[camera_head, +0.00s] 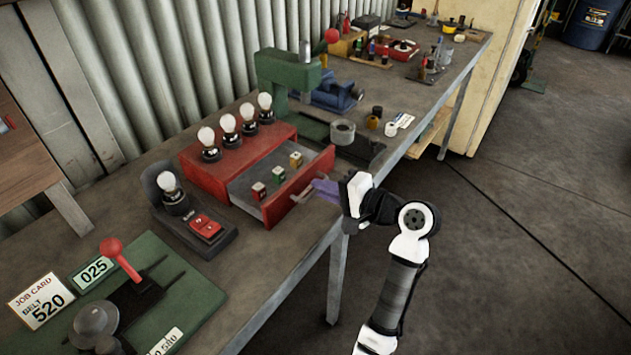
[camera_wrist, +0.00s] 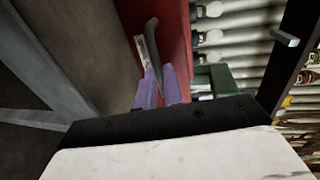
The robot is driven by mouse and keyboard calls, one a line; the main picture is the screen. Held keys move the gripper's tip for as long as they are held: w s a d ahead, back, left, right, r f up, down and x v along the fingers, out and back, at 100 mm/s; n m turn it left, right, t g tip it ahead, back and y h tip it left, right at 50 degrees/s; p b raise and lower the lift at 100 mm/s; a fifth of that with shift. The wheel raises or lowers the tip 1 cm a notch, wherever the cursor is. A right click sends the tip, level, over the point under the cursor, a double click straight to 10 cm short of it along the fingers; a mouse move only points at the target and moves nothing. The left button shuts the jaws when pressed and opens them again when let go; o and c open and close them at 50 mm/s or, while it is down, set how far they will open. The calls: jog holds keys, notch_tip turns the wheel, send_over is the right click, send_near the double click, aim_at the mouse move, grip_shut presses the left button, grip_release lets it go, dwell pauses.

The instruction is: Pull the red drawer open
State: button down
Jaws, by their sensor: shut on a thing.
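The red drawer (camera_head: 277,205) sticks well out of the red cabinet (camera_head: 215,173) on the bench, and its grey inside shows. Several small coloured blocks (camera_head: 278,174) stand in it. My gripper (camera_head: 318,189) is at the drawer's front from the bench's front side. Its purple fingers are shut on the drawer handle. In the wrist view the fingers (camera_wrist: 160,92) close around the grey bar of the handle (camera_wrist: 153,40), beside the red front (camera_wrist: 174,28). The exact contact is partly hidden by the fingers.
Several bulbs (camera_head: 228,124) stand on the cabinet top. A lamp stand with a red switch box (camera_head: 206,228) is to the left. A green press (camera_head: 290,72) and a grey cylinder (camera_head: 342,132) are to the right. The floor (camera_head: 510,230) in front of the bench is clear.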

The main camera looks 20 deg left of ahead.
jog(key=c, duration=1.5)
grip_release()
jog(key=shift+c, duration=0.2)
jog(key=shift+d, duration=0.1)
jog(key=b+v, duration=0.2)
jog(key=v, duration=1.1)
jog(key=shift+d, duration=0.3)
jog(key=shift+s+r, duration=0.1)
